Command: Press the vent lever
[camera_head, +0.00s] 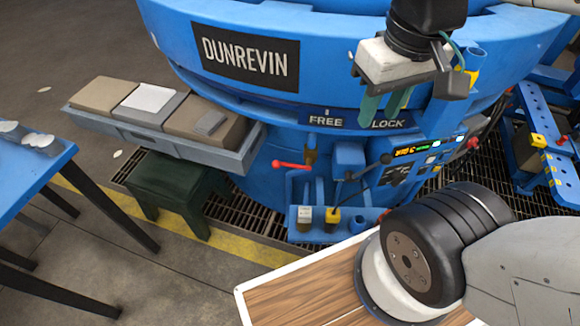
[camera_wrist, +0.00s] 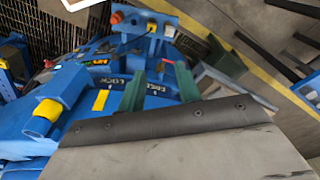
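A lever with a red handle (camera_head: 290,164) sticks out to the left from the blue furnace body, below the FREE–LOCK plate. No label naming either one as the vent lever is readable. My gripper (camera_head: 384,108) hangs in front of the furnace rim, above and right of the levers, touching neither. Its two green fingers are apart with nothing between them. In the wrist view, the gripper (camera_wrist: 160,80) points at the FREE–LOCK plate (camera_wrist: 148,88), seen upside down, and the levers are hard to make out.
A lit control panel (camera_head: 420,152) is right of the levers, and a small blue tool tray (camera_head: 320,234) is below them. A grey shelf with boxes (camera_head: 140,137) juts out at left above a green stool (camera_head: 175,190). A wooden tabletop (camera_head: 300,297) lies in the foreground.

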